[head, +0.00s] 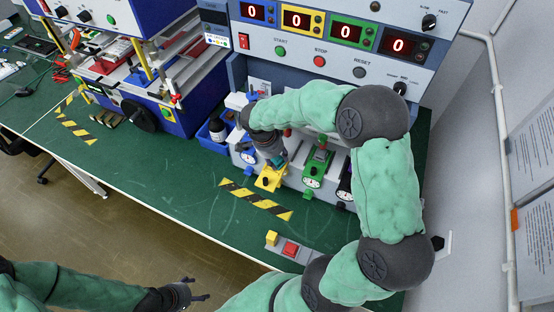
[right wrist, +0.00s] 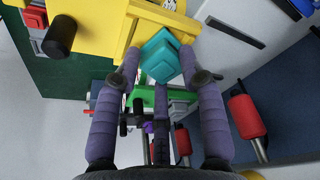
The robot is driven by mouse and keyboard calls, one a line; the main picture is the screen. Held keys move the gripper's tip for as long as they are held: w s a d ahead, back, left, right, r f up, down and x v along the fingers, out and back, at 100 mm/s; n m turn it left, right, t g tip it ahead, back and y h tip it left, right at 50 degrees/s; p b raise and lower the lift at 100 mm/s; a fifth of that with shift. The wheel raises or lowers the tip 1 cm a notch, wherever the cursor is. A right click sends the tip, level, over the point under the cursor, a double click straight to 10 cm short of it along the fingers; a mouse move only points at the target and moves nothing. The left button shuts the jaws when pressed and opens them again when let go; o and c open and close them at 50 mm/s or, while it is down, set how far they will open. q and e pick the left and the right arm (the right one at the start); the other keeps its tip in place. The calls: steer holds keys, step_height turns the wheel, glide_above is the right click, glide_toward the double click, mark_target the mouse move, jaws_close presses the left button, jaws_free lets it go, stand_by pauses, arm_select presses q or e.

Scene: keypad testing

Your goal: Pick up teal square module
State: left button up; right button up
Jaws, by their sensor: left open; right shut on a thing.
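The teal square module (right wrist: 160,58) is between the fingertips of my right gripper (right wrist: 160,68) in the right wrist view, and the gripper is shut on it. In the head view the module (head: 278,161) is a small teal patch beneath my right gripper (head: 272,153), close to the yellow fixture (head: 270,181). The yellow fixture (right wrist: 165,22) is right beside the module in the right wrist view; I cannot tell whether they touch. My left gripper (head: 190,293) is open and empty at the bottom of the head view, away from the bench.
A green fixture (head: 317,167) with a gauge stands right of the yellow one. A blue bin (head: 212,136) with a bottle is to the left. The green bench top (head: 165,169) is clear at centre left.

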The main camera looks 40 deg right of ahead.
steer(key=shift+w+r, duration=0.1)
steer(key=shift+r, duration=0.4)
step_height(320, 180, up, 2)
steer(key=shift+r, duration=0.1)
steer(key=s+a+r+p, duration=0.1)
steer(key=s+a+r, duration=0.1)
steer(key=a+r, duration=0.2)
steer(key=shift+s+r, duration=0.3)
steer(key=shift+r, duration=0.45)
steer(key=s+a+r+p, duration=0.1)
steer(key=s+a+r, duration=0.35)
steer(key=a, duration=0.25)
steer(key=n+y+p, duration=0.3)
steer(key=n+p, duration=1.5)
steer(key=n, duration=0.4)
glide_above(279, 157)
steer(key=a, duration=0.1)
steer(key=f, duration=0.6)
steer(key=shift+a+f, duration=0.2)
steer(key=shift+f, duration=0.05)
steer(key=shift+d+f, duration=0.1)
steer(key=shift+f, duration=0.05)
